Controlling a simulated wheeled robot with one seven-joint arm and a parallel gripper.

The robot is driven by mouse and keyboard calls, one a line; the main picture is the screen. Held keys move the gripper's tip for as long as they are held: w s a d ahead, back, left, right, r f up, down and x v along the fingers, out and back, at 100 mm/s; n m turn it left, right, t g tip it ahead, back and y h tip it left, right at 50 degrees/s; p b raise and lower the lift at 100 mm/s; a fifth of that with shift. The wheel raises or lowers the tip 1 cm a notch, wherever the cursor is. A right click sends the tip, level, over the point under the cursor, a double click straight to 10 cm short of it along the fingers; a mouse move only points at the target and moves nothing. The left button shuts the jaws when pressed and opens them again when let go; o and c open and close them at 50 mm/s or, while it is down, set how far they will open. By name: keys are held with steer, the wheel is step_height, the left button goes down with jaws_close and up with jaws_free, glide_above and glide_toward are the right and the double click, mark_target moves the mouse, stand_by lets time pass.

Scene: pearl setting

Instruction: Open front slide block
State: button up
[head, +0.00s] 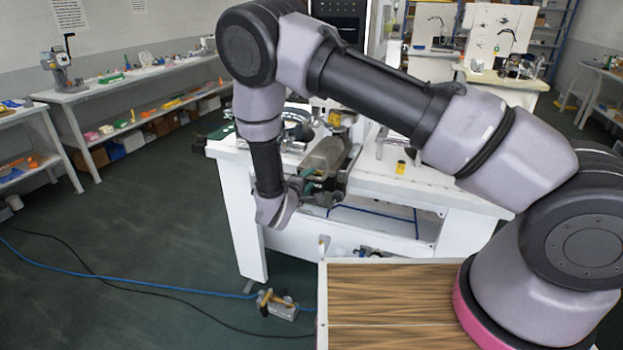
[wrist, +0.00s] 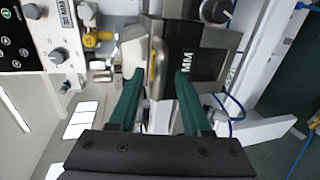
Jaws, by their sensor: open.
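A grey metal machine (head: 325,155) stands on a white workbench. I cannot tell for sure which of these is the front slide block. My gripper (wrist: 158,80) has two green fingers, spread apart, with the narrow piece seen between them. Whether the fingers touch it is unclear. In the head view my gripper (head: 312,181) is at the machine's front, partly hidden by my arm.
The white workbench (head: 375,180) has a lower shelf and a blue hose. A small yellow item (head: 401,167) stands on its top. A metal device (head: 277,304) and cables lie on the floor.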

steer(key=shift+x, duration=0.95)
jaws_close()
steer(key=shift+s, duration=0.1)
stand_by(0.7)
